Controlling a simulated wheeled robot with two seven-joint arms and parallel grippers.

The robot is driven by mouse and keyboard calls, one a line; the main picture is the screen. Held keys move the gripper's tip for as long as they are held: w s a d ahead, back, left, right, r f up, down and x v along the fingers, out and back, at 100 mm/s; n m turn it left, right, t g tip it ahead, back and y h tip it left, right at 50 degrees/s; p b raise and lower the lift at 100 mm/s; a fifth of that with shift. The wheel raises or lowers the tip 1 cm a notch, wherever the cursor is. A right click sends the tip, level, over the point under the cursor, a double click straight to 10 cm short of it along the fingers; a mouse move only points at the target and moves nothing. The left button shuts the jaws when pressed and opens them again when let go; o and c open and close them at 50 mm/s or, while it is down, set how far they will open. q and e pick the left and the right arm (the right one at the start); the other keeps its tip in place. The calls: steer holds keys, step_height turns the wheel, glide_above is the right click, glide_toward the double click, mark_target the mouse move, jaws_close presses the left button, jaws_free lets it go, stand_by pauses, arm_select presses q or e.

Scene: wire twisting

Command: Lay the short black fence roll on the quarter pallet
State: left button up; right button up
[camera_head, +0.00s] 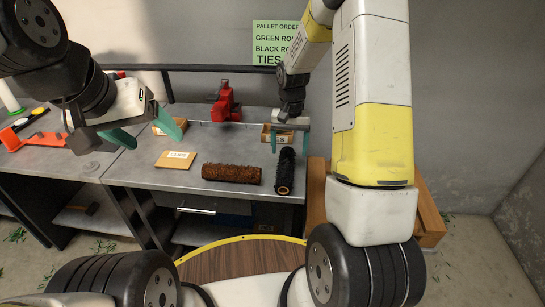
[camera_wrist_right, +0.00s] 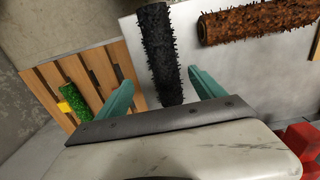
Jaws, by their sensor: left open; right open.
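The short black fence roll (camera_head: 286,172) lies on the right end of the grey workbench (camera_head: 148,176). In the right wrist view the black roll (camera_wrist_right: 158,45) runs up between the fingers of my right gripper (camera_wrist_right: 156,70). This gripper is open, and in the head view it (camera_head: 289,142) is above the roll's far end. Whether it touches the roll is unclear. The wooden quarter pallet (camera_head: 316,195) stands right of the bench, largely hidden by my right arm. A green roll (camera_wrist_right: 75,97) lies on it in the wrist view. My left gripper (camera_head: 146,132) is open and empty, above the bench's left part.
A rusty brown roll (camera_head: 231,173) lies left of the black one and also shows in the wrist view (camera_wrist_right: 255,22). A clips box (camera_head: 177,159), a ties box (camera_head: 270,138) and a red vise (camera_head: 225,103) are on the bench. An orange tool (camera_head: 28,137) lies far left.

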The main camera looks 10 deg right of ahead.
mark_target(286, 163)
steer(key=f, duration=0.5)
steer(key=a+f, duration=0.1)
steer(key=f, duration=0.1)
steer(key=shift+s+f, duration=0.1)
steer(key=shift+f, duration=0.2)
steer(key=c, duration=1.6)
steer(key=shift+r, duration=0.15)
